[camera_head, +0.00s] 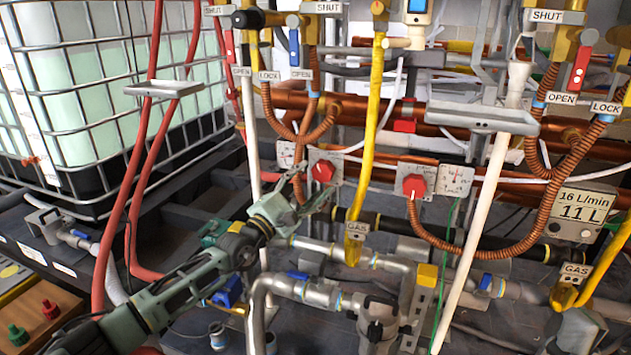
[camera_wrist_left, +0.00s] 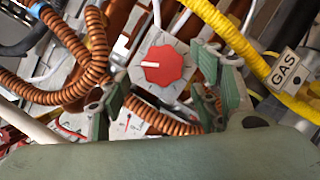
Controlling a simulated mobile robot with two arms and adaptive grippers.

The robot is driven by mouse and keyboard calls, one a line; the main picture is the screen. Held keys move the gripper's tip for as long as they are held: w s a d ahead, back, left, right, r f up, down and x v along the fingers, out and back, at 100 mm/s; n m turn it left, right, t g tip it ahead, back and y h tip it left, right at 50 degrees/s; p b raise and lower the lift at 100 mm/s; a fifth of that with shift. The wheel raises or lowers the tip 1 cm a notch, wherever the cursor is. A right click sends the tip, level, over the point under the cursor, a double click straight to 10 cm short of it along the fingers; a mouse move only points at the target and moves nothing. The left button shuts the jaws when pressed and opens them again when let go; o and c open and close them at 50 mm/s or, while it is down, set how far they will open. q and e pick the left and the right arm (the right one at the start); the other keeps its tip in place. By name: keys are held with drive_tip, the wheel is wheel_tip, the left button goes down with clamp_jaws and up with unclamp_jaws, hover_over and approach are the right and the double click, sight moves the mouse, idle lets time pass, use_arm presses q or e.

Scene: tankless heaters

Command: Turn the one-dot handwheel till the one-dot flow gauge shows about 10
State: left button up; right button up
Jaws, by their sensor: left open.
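A red handwheel (camera_head: 323,171) on a pale plate is at centre left in the head view. In the left wrist view the red handwheel (camera_wrist_left: 165,65) carries a white pointer line. A small dial gauge (camera_head: 286,156) is beside its plate, partly hidden; a gauge face (camera_wrist_left: 127,122) shows in the wrist view, its reading too small to tell. A second red handwheel (camera_head: 414,184) has a gauge (camera_head: 457,179) to its right. I cannot make out which is the one-dot pair. My left gripper (camera_head: 309,190) is open and empty, its fingers apart just short of the first handwheel.
A yellow gas pipe (camera_head: 367,150) runs just right of the first handwheel. Corrugated copper hoses (camera_head: 268,105) loop above it. A white pipe (camera_head: 252,110) and red hoses (camera_head: 137,150) stand to the left. A panel reading 11 L (camera_head: 580,213) is at right.

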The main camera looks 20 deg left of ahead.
sight(319, 174)
use_arm(q)
drive_tip(key=shift+b+x, duration=0.45)
drive_tip(key=shift+x, duration=1.2)
drive_tip(key=shift+c, duration=0.5)
drive_tip(key=c, duration=1)
drive_tip(key=shift+n, duration=0.3)
